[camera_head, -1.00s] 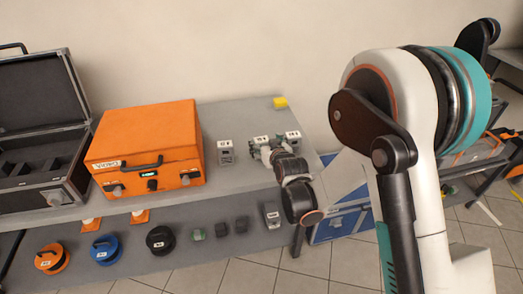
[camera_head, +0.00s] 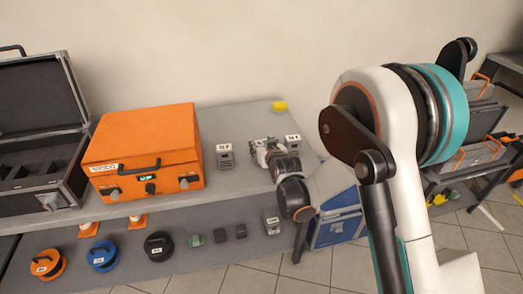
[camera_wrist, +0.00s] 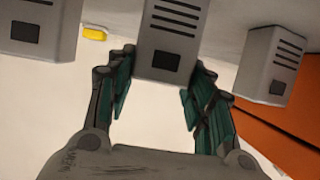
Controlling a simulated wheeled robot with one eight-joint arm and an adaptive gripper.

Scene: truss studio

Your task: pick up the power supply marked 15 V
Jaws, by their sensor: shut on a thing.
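Three grey power supplies stand in a row on the upper shelf to the right of the orange case. The left one (camera_head: 225,156) has a white label that seems to read 12 V. The right one (camera_head: 293,142) has a label too small to read surely. My gripper (camera_head: 263,151) is at the middle one and largely hides it in the head view. In the wrist view, my gripper (camera_wrist: 160,76) is shut on this middle power supply (camera_wrist: 170,40), one finger on each side. Its label does not show there. I cannot tell whether it is clear of the shelf.
Neighbouring supplies flank the held one in the wrist view, on the left (camera_wrist: 38,28) and right (camera_wrist: 272,55). The orange case (camera_head: 150,155) and an open black case (camera_head: 40,130) stand left. A yellow block (camera_head: 280,106) lies behind. Reels and small items fill the lower shelf.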

